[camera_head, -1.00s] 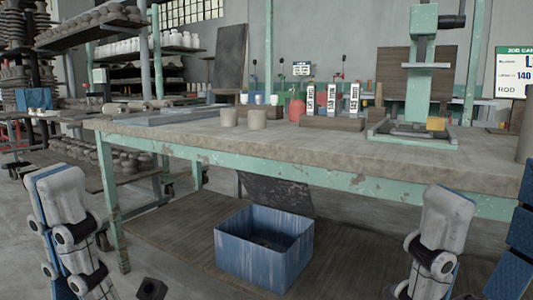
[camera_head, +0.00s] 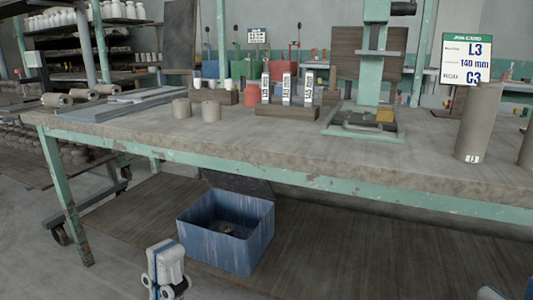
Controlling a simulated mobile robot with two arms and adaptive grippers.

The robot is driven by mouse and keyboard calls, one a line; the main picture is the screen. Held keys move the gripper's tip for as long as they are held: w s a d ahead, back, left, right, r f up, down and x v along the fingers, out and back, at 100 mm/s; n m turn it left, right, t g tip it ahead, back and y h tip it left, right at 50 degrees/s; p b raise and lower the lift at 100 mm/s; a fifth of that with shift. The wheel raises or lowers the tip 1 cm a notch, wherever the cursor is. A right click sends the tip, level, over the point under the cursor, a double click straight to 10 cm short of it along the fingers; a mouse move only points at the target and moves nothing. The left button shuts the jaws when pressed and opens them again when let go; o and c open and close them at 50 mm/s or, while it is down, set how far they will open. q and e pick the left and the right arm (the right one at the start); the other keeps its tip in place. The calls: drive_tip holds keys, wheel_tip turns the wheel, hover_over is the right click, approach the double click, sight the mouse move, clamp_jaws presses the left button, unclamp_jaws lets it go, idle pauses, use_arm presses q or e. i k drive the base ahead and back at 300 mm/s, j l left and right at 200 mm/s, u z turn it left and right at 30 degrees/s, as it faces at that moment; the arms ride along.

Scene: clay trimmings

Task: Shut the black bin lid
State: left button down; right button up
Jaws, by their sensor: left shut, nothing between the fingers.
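The bin is an open-topped blue box (camera_head: 213,248) on the dark lower shelf under the workbench. Its black lid (camera_head: 238,183) stands open, tilted up behind the far rim, its upper part hidden by the bench edge. A small lump shows on the bin floor. My left gripper (camera_head: 166,270) is low in the picture, in front of the bin's near left corner. It is shut and empty; its lower end is cut off by the picture edge. I cannot tell its exact gap to the bin. My right gripper is out of view; a bit of my right arm shows at the bottom right.
The workbench (camera_head: 300,160) overhangs the bin, with a green front rail (camera_head: 330,185) and a leg (camera_head: 68,205) at left. The shelf right of the bin (camera_head: 370,245) is bare.

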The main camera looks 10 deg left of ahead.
sight(254, 187)
drive_tip(key=i+j+z, duration=0.2)
drive_tip(key=j+z, duration=0.25)
drive_tip(key=j, duration=0.6)
drive_tip(key=i+j+z, duration=0.1)
drive_tip(key=j+z, duration=0.35)
drive_tip(key=j, duration=1.15)
drive_tip(key=i+j, duration=0.15)
drive_tip(key=j, duration=0.95)
drive_tip(key=i, duration=0.35)
